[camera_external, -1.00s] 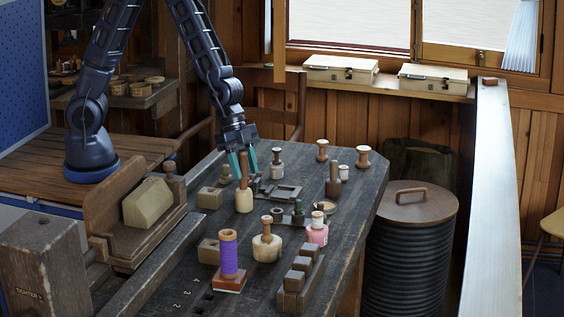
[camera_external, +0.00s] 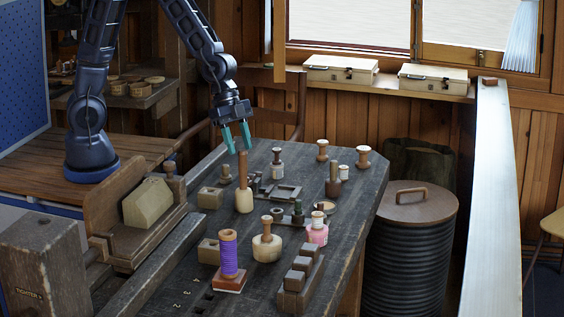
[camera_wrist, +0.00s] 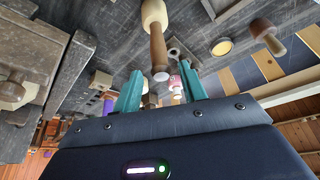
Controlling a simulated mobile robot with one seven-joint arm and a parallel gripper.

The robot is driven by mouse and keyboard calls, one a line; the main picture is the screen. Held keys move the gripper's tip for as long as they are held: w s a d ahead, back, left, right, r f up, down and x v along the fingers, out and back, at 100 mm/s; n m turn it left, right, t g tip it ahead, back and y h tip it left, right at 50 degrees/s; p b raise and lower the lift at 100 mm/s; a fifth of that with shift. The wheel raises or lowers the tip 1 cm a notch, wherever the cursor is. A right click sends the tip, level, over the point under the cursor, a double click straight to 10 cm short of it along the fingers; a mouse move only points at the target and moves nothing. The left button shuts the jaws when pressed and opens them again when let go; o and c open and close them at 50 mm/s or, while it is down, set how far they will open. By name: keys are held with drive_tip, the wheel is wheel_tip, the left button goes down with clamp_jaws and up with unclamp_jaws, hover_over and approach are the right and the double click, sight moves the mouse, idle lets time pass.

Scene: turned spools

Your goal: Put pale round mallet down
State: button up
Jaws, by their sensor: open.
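The pale round mallet (camera_external: 244,201) stands upright on the dark workbench, its pale head down and its brown handle pointing up. My gripper (camera_external: 238,150) is open and empty just above the top of the handle, with its teal fingers apart. In the wrist view the mallet (camera_wrist: 155,16) shows beyond the fingers, its handle end facing the camera between and above the open fingertips (camera_wrist: 160,82). The handle appears clear of both fingers.
The workbench (camera_external: 340,235) holds a purple-wound spool (camera_external: 229,255), another pale mallet (camera_external: 267,247), a pink-based spool (camera_external: 317,232), a block rack (camera_external: 299,279) and several turned spools. A metal plate (camera_external: 284,193) lies right of the mallet. Bare bench shows at the right edge.

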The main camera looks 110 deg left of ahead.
drive_tip(key=s+a+r+n, duration=0.2)
drive_tip(key=s+r, duration=0.4)
drive_tip(key=s, duration=0.4)
drive_tip(key=s+a+r+n+y, duration=0.1)
drive_tip(key=s+a+r+n, duration=0.1)
drive_tip(key=s+r, duration=0.5)
drive_tip(key=s+a+r+n+y, duration=0.1)
drive_tip(key=s+r, duration=0.5)
drive_tip(key=s, duration=0.7)
drive_tip(key=a+n, duration=0.1)
drive_tip(key=a, duration=0.1)
drive_tip(key=shift+s+a+r+t, duration=0.25)
drive_tip(key=shift+a+t, duration=0.05)
drive_tip(key=shift+t, duration=0.1)
